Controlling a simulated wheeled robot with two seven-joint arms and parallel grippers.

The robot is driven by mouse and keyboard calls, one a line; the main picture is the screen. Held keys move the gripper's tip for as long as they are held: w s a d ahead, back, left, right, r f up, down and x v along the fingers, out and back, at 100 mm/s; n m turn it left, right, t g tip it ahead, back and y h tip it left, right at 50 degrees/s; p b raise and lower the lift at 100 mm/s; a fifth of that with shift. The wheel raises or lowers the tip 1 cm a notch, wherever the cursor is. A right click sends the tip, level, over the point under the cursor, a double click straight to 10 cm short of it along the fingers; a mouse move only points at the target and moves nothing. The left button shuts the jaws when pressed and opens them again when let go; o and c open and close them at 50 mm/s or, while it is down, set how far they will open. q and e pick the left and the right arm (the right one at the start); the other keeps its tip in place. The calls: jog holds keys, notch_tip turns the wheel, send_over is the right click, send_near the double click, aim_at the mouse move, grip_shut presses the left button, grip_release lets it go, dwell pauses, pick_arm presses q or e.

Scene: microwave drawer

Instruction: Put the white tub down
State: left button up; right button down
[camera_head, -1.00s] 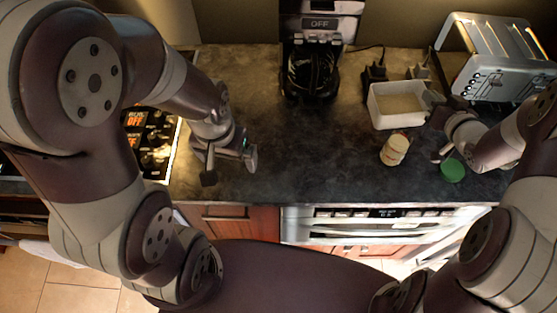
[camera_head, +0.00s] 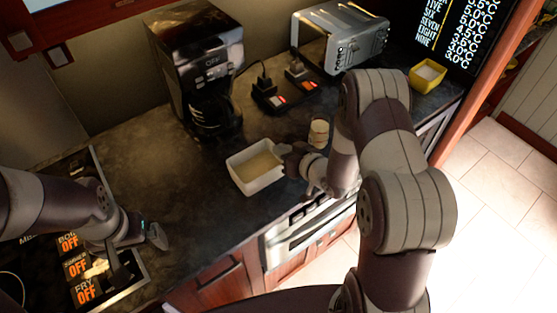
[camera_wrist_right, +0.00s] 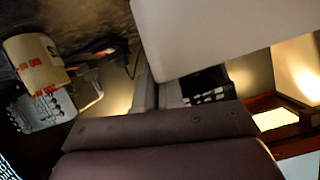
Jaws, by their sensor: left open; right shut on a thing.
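The white tub (camera_head: 260,183) is an open rectangular box with pale yellowish contents, over the counter near its front edge in the head view. My right gripper (camera_head: 289,161) is shut on the tub's right end wall. I cannot tell whether the tub's base touches the counter. In the right wrist view the tub (camera_wrist_right: 215,30) fills the upper part as a large white wall, and its contents are hidden. My left gripper (camera_head: 139,252) is open and empty over the cooktop's right edge at the lower left.
A jar (camera_head: 319,132) stands behind my right gripper. The coffee machine (camera_head: 200,55), a black socket unit (camera_head: 284,92), the toaster (camera_head: 345,40) and a yellow bowl (camera_head: 425,80) stand farther back. The cooktop (camera_head: 130,282) lies left. Counter left of the tub (camera_head: 180,185) is clear.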

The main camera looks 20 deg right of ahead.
aim_at(274, 158)
notch_tip(274, 158, down, 4)
jog(key=shift+s+a+r+p, duration=0.1)
jog(key=shift+p, duration=0.3)
jog(key=shift+f, duration=0.3)
jog(key=shift+a+f, duration=0.1)
jog(key=shift+f, duration=0.1)
jog(key=c, duration=1.3)
grip_release()
jog(key=shift+r, duration=0.1)
jog(key=shift+o, duration=0.2)
